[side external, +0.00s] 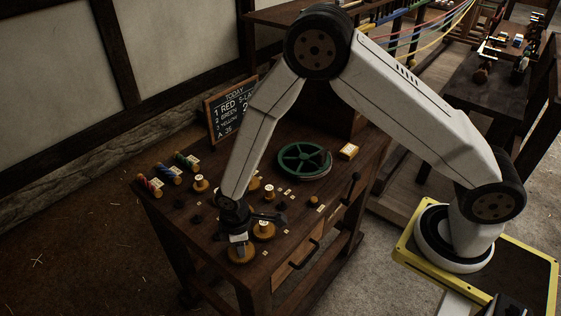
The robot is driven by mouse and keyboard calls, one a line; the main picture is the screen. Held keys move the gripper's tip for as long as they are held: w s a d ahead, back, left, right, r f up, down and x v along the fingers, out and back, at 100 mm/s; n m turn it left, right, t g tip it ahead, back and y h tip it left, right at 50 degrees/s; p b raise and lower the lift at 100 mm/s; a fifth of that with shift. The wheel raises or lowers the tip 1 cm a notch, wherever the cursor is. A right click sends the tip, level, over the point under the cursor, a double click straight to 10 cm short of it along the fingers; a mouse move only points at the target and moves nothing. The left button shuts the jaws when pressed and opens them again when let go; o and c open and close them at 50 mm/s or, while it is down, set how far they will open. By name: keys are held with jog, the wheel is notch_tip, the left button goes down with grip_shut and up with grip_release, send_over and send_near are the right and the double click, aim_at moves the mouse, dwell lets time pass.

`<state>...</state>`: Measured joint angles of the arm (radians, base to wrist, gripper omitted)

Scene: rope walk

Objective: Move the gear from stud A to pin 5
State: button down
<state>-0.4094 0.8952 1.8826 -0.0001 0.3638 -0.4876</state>
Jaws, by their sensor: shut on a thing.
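My gripper (239,246) points down at the front left of the dark wooden bench (331,190). It is shut on a brass-coloured gear (242,257), which shows below the fingers near the bench's front edge. I cannot tell whether this gear touches the bench or is held just above it. Another brass-coloured round piece (263,231) with a pale top lies right beside the gripper. Small pale labels are scattered on the bench top, too small to read, so I cannot tell which spot is stud A or pin 5.
A chalkboard (230,109) stands at the back. Coloured spools (168,174) lie at the left. Several small round pieces stand around the gripper, including one near the left (200,184).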

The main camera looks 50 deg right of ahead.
dwell(0.3)
jog(key=shift+c, duration=1.6)
grip_release()
jog(key=shift+r, duration=3.95)
jog(key=s+d+r+m+t, duration=0.1)
jog(key=s+d+r+m, duration=0.4)
jog(key=d, duration=0.3)
jog(key=s+d+r+m+t, duration=0.1)
jog(key=s+d+r+m, duration=0.4)
jog(key=d, duration=0.3)
jog(key=shift+d+r+t, duration=0.25)
jog(key=shift+r+t, duration=0.05)
